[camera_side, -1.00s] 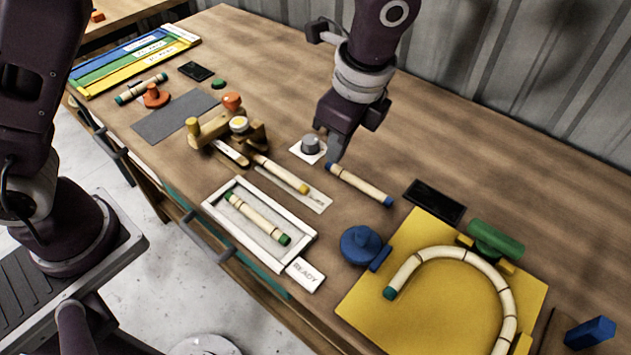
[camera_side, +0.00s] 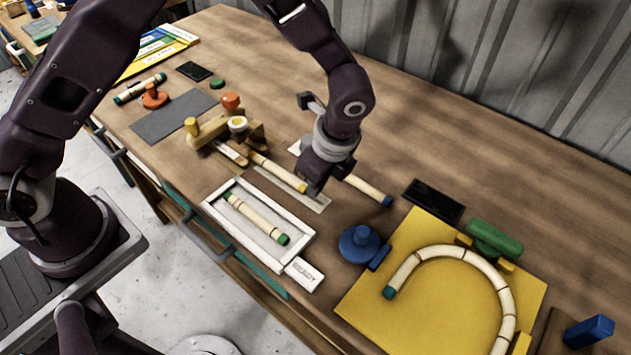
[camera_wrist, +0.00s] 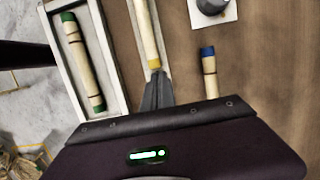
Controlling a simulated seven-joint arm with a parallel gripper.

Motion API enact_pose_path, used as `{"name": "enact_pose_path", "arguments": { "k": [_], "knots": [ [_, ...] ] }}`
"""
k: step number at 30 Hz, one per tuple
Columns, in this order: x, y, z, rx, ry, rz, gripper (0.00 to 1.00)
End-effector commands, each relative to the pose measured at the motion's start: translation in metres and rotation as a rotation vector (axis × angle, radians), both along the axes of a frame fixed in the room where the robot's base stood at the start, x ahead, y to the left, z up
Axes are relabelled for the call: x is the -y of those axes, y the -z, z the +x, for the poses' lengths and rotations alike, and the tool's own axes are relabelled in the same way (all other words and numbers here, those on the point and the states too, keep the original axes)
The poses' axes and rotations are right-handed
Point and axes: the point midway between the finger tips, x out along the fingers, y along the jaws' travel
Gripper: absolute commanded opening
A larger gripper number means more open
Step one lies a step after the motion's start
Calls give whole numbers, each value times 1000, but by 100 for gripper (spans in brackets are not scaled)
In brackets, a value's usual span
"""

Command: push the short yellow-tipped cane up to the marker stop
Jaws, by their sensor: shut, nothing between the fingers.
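The short yellow-tipped cane (camera_side: 277,172) lies on the table along a pale strip (camera_side: 318,202). Its far end is close to a wooden fixture (camera_side: 212,130) with a yellow peg and a white-rimmed yellow disc; I cannot tell whether they touch, or which part is the marker stop. My gripper (camera_side: 313,190) is shut and empty, low at the cane's yellow near end. In the wrist view the closed fingertips (camera_wrist: 157,78) are just behind the yellow tip of the cane (camera_wrist: 145,35), touching or nearly so.
A white-framed tray (camera_side: 293,263) holding a green-tipped cane (camera_side: 257,218) is on the left. A blue-tipped cane (camera_side: 367,190) lies right of my gripper, partly hidden. A grey knob (camera_wrist: 211,6) stands on a white card. A blue knob (camera_side: 359,243) and yellow board (camera_side: 375,305) are nearer.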

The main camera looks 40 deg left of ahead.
Motion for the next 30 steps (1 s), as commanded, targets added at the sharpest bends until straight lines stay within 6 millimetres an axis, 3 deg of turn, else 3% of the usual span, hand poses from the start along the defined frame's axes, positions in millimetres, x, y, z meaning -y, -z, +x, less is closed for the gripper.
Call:
{"name": "enact_pose_path", "arguments": {
  "k": [12,24,30],
  "knots": [
    [-7,0,1,0,-2,0,0],
    [-93,-1,0,1,-3,0,0],
    [-105,0,0,-1,0,2,0]
  ]
}}
